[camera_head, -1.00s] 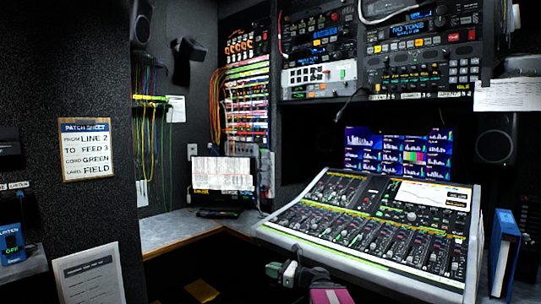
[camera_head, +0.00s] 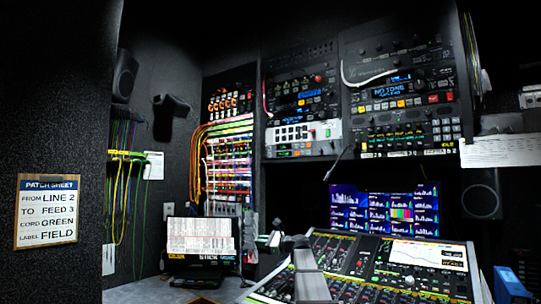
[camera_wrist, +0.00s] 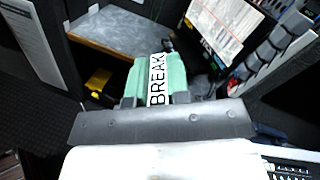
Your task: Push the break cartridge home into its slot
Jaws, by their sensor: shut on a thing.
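A green cartridge (camera_wrist: 147,78) with a white label reading BREAK lies between the dark fingers of my gripper (camera_wrist: 155,98) in the wrist view. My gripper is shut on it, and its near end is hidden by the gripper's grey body. In the head view my arm rises from the lower edge, with its end (camera_head: 290,243) in front of the mixing desk and low in the picture.
The mixing desk (camera_head: 375,265) is close on the right of my arm, with a screen (camera_head: 385,208) behind it. A laptop (camera_head: 200,240) stands on the corner counter (camera_wrist: 118,35). Equipment racks, including a white-fronted unit (camera_head: 322,131), stand above. A patch sheet (camera_head: 47,212) hangs left.

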